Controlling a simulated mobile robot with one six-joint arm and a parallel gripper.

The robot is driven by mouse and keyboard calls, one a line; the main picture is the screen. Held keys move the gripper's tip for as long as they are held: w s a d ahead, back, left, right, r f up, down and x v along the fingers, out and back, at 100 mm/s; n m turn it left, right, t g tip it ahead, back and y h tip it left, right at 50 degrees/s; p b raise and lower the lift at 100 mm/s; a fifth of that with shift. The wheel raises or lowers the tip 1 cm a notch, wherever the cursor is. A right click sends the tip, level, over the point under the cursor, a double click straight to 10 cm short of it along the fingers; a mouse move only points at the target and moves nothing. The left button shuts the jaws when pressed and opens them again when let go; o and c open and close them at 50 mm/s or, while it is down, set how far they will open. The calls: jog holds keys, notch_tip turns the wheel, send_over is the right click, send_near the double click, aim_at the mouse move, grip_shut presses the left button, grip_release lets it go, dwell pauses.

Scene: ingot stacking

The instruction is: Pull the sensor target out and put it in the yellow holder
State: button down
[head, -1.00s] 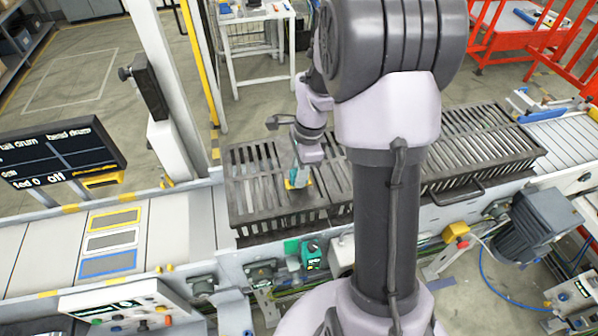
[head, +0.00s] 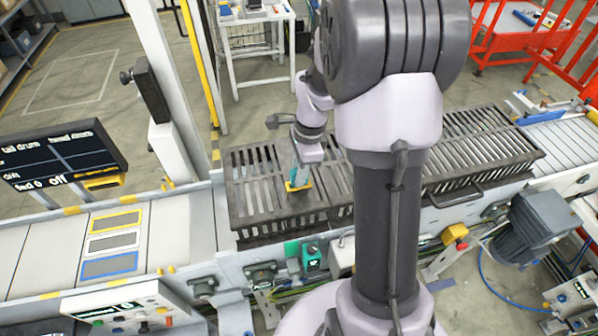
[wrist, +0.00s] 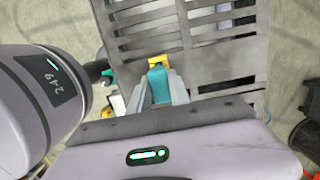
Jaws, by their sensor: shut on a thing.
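My gripper (head: 295,179) is over the left dark slatted grate and points down. In the wrist view, my gripper (wrist: 159,82) is shut on a teal piece with a yellow end (wrist: 158,87), one grey finger on each side. This held piece looks like the sensor target. Its yellow end shows in the head view (head: 298,186) above the slats; I cannot tell whether it touches them. A yellow part (head: 103,181) sits under the black display; I cannot tell if it is the yellow holder.
The slatted grates (head: 248,210) cover the conveyor's middle and right. Yellow, white and blue outlined rectangles (head: 111,242) lie on the left belt. A white post (head: 168,100) and a black display (head: 62,160) stand at the left. A teal device (head: 313,259) is on the front rail.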

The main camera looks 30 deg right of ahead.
notch_tip(320, 180, up, 16)
jog(key=p, duration=1.1)
jog(key=shift+f, duration=0.25)
dwell(0.5)
jog(key=shift+f, duration=0.1)
